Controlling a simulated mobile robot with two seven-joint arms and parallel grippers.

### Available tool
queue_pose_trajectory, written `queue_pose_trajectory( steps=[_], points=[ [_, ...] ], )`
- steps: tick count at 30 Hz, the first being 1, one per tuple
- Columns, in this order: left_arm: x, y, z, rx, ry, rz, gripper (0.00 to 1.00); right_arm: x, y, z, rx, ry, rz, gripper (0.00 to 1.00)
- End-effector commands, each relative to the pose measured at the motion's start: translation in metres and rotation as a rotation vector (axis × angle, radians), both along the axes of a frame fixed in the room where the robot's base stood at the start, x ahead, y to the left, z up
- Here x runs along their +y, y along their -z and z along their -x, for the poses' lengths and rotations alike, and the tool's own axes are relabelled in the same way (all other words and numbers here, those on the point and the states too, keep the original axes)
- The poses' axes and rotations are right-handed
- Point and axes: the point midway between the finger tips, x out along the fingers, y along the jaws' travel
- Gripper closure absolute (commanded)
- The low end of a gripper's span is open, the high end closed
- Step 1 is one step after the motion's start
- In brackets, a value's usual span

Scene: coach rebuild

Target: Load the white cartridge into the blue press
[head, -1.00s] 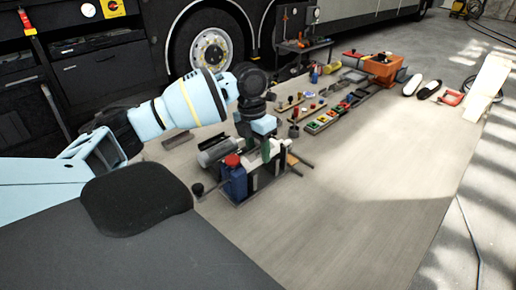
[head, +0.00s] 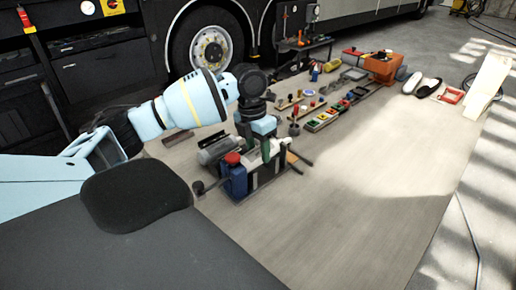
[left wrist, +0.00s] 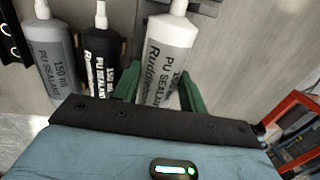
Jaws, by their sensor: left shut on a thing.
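My left gripper (head: 266,148) points down over the near group of tools on the mat. In the left wrist view its green fingers (left wrist: 158,92) are shut on the white cartridge (left wrist: 170,50), one finger on each side, with its nozzle upward in the picture. In the head view the white cartridge (head: 283,142) shows only in part behind the fingers. A blue body with a red knob, seemingly the blue press (head: 236,182), stands just left of the gripper. A grey cartridge (left wrist: 50,60) and a black cartridge (left wrist: 101,62) are left of the white one. My right gripper is out of view.
A grey cylinder (head: 214,151) lies behind the blue body. A tray of coloured parts (head: 325,119) and an orange bin (head: 383,66) are farther back. The mat (head: 340,200) is clear at the front right. A bus wheel (head: 212,48) stands behind.

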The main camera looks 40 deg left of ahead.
Motion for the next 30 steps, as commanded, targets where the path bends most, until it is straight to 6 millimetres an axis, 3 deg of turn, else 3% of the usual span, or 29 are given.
queue_pose_trajectory(
  steps=[29, 30],
  points=[
    [0.0007, 0.0052, 0.0002, 0.002, -0.001, -0.001, 0.87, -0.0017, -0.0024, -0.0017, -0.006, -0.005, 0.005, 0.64],
    [0.0008, 0.0053, 0.0001, 0.002, -0.001, -0.001, 0.55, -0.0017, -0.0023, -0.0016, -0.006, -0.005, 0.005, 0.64]
  ],
)
